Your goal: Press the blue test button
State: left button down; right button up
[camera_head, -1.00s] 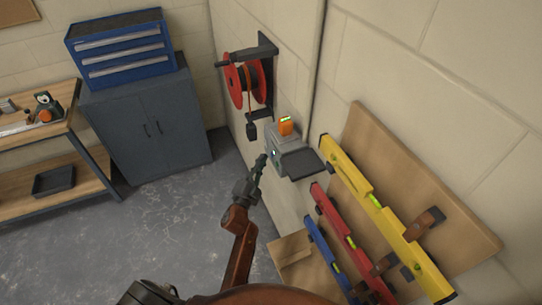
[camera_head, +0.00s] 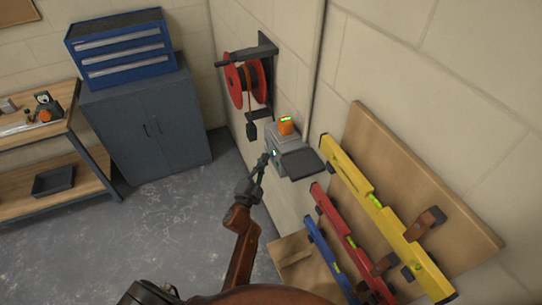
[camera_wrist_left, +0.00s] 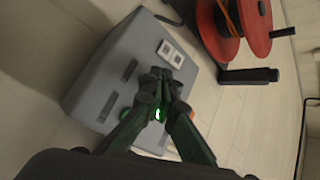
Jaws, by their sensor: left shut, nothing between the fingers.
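A grey box (camera_head: 283,139) is fixed to the wall, and an orange device (camera_head: 286,126) with a green display sits on top of it. My left gripper (camera_head: 264,158) is shut and empty, its tips right at the box's left-hand face. In the left wrist view the shut fingertips (camera_wrist_left: 160,84) are in front of the grey box (camera_wrist_left: 105,75), which has dark slots and two small pale squares. A green light shows between the fingers. I cannot make out the blue test button; the fingers may hide it. I cannot tell whether the tips touch the box. My right gripper is not in view.
A red cable reel (camera_head: 246,82) hangs on the wall just above the box. A board with yellow (camera_head: 372,200), red (camera_head: 345,238) and blue (camera_head: 325,250) levels is to the right. A grey cabinet (camera_head: 150,125) and workbench stand at left. The floor between is clear.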

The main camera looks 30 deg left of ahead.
pick_arm(q)
jog(key=shift+w+d, duration=0.25)
jog(key=shift+w, duration=0.05)
dwell(0.5)
dwell(0.4)
jog(key=shift+s+a, duration=0.1)
jog(key=shift+s, duration=0.05)
jog(key=shift+s+a, duration=0.4)
jog(key=shift+s, duration=0.05)
jog(key=s+a+p, duration=0.1)
jog(key=s+a, duration=0.2)
jog(key=s, duration=0.1)
jog(key=shift+a+p, duration=0.15)
jog(key=shift+p, duration=0.25)
jog(key=shift+w, duration=0.1)
dwell(0.6)
